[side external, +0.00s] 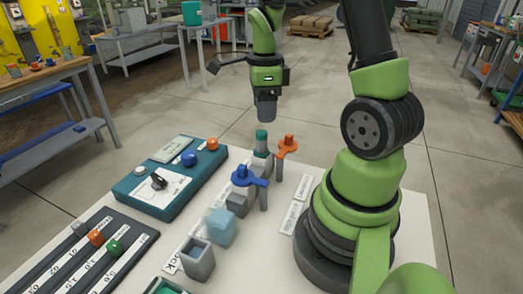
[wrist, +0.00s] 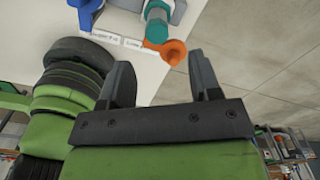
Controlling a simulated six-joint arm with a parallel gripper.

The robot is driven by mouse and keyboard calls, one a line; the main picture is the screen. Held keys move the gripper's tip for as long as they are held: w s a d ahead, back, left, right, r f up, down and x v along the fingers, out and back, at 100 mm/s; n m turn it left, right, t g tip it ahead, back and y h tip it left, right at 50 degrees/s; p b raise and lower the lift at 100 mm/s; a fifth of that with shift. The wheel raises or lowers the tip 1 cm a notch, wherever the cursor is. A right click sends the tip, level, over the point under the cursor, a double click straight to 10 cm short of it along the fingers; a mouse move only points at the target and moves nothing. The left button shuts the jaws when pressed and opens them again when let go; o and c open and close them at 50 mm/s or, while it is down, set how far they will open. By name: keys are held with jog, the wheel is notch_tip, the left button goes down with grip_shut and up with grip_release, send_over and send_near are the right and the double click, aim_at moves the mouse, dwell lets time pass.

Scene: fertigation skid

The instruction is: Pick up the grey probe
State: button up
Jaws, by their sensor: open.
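My gripper (side external: 265,104) hangs above the far end of the white table (side external: 408,250). In the wrist view its two dark fingers (wrist: 166,84) are spread apart with nothing between them. I cannot tell for sure which item is the grey probe. A teal-topped piece (side external: 262,138) with a grey lower part stands upright below my gripper, apart from it. It also shows at the top of the wrist view (wrist: 157,28). A small grey block (side external: 237,204) sits nearer the camera, partly hidden behind a blue handle.
An orange handle (side external: 288,144) and the blue handle (side external: 243,178) stand on posts near the teal-topped piece. A pale blue block (side external: 220,228) and an open grey square cup (side external: 198,262) stand in front. A teal control panel (side external: 150,207) lies left.

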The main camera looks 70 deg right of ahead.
aim_at(261, 133)
jog(key=f, duration=0.9)
jog(key=shift+w+a+f, duration=0.1)
jog(key=shift+w+a, duration=0.15)
jog(key=shift+a, duration=0.05)
jog(key=shift+c, duration=0.2)
grip_shut()
